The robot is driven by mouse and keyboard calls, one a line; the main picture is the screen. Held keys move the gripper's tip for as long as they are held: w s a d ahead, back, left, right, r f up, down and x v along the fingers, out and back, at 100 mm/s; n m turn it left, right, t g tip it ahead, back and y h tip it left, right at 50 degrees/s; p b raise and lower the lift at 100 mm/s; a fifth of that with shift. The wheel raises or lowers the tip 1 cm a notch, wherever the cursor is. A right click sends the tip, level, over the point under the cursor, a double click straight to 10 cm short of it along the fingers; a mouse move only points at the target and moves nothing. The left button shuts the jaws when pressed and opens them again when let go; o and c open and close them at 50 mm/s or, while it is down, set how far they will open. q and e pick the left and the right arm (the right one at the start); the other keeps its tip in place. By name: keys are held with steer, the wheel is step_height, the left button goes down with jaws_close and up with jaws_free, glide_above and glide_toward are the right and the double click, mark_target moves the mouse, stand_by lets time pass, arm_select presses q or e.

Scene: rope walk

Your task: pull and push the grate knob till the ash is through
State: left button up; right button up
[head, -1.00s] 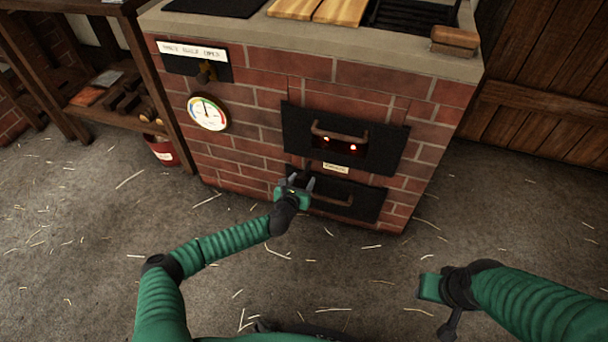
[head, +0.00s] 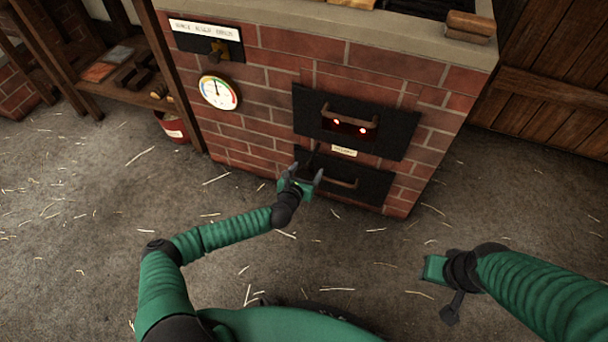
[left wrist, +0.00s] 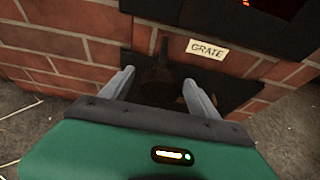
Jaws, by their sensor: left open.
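The grate knob (left wrist: 157,76) is a dark, rounded shape in the left wrist view, below the GRATE label (left wrist: 207,49). It shows between the two grey fingers of my left gripper (left wrist: 158,90), which is open. I cannot tell whether either finger touches it. In the head view my left gripper (head: 305,174) is in front of the left end of the lower black door (head: 372,187), and the knob is mostly hidden in dark there. My right gripper (head: 435,270) hangs low at the right, away from the stove; its fingers do not show clearly. No ash is visible.
The brick stove (head: 270,120) has an upper black door (head: 397,135) with glowing embers and a round gauge (head: 219,92). A red bucket (head: 174,127) stands by the wooden shelf (head: 140,95) at left. The straw-strewn floor in front is clear.

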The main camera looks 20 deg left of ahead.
arm_select(q)
steer(key=p+v, duration=0.6)
steer(key=v, duration=1)
steer(key=shift+s, duration=0.35)
